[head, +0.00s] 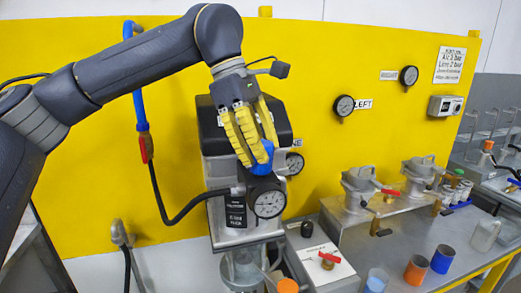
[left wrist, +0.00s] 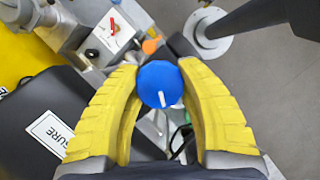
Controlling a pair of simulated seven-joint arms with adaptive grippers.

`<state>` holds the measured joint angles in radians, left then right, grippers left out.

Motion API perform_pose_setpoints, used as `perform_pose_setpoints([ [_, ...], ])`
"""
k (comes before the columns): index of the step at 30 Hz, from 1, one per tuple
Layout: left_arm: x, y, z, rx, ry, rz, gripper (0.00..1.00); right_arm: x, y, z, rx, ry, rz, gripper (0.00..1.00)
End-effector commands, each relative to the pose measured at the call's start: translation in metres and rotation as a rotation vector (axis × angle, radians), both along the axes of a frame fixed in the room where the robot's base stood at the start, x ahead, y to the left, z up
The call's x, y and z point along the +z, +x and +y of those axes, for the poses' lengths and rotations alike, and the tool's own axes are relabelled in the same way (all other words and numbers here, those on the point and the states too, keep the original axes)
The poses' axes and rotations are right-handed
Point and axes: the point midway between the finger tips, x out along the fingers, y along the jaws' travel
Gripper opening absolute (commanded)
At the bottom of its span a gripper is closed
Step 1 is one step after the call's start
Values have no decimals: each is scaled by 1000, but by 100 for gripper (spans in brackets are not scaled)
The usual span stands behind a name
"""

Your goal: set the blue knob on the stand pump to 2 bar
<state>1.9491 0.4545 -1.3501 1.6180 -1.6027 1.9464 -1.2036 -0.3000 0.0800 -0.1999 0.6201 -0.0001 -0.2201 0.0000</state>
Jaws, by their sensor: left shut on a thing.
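The blue knob (head: 261,158) is on the upper front of the stand pump (head: 218,172), just above a round white-faced gauge (head: 268,200). The gauge's numbers and needle are too small to read. My left gripper (head: 258,152) reaches down from above, and its yellow fingers are shut on the knob. In the left wrist view the blue knob (left wrist: 158,84) sits between the two yellow fingertips (left wrist: 160,76), with a short white mark on its face pointing toward the bottom of the picture. My right gripper is not in view.
A yellow panel (head: 330,60) behind carries several gauges. A black hose (head: 178,218) runs from a red valve to the pump.

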Motion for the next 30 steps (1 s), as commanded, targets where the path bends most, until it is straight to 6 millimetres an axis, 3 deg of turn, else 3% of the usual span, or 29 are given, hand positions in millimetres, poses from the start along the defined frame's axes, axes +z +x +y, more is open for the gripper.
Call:
perform_pose_setpoints([
  [6, 0, 0, 0, 0, 0, 1, 8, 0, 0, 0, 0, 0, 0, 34],
  [7, 0, 0, 0, 0, 0, 1, 40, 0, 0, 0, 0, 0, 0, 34],
  [14, 0, 0, 0, 1, 0, 1, 67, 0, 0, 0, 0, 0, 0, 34],
  [23, 2, 0, 1, 2, 0, 1, 68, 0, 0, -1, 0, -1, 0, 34],
  [30, 26, 3, 10, 5, 0, -1, 68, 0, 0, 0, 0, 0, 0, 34],
])
